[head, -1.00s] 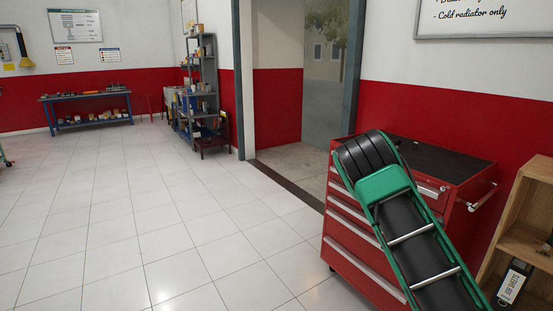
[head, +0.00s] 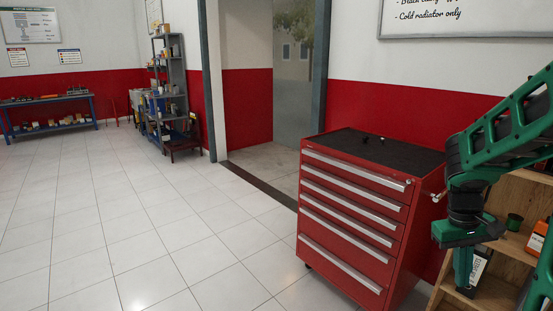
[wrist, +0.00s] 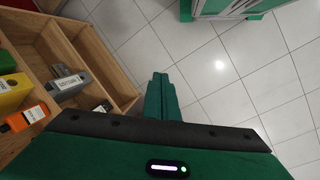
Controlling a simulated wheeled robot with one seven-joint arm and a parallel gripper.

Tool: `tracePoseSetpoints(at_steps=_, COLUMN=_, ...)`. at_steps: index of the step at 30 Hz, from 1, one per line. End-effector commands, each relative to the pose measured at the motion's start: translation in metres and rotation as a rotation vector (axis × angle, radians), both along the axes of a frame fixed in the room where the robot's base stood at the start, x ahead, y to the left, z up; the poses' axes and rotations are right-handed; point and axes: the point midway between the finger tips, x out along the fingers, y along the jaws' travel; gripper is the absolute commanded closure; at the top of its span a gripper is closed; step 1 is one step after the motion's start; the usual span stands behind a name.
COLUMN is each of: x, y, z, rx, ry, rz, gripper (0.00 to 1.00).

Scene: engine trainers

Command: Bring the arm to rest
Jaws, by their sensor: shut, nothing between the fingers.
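My arm (head: 520,130) is green and black and comes in from the right edge of the head view, bent at a black joint. My gripper (head: 463,285) hangs below it, pointing down in front of the wooden shelf. In the wrist view my gripper (wrist: 160,76) has its two green fingers together with nothing between them. The floor shows beyond the fingertips, and the shelf is to their left. I cannot tell the exact gap between gripper and shelf.
The tiled floor (head: 150,220) at left is clear.

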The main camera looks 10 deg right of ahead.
Motion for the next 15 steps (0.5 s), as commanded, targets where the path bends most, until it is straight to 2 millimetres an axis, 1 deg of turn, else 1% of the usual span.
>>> tracePoseSetpoints(at_steps=1, x=-0.013, y=0.006, z=0.007, rx=0.021, ry=-0.022, rz=-0.031, gripper=1.0)
tracePoseSetpoints(at_steps=6, x=-0.055, y=0.031, z=0.025, rx=0.082, ry=-0.075, rz=-0.139, gripper=1.0)
tracePoseSetpoints(at_steps=12, x=-0.104, y=0.06, z=0.039, rx=0.134, ry=-0.126, rz=-0.255, gripper=1.0)
tracePoseSetpoints(at_steps=15, x=-0.124, y=0.073, z=0.043, rx=0.152, ry=-0.145, rz=-0.299, gripper=1.0)
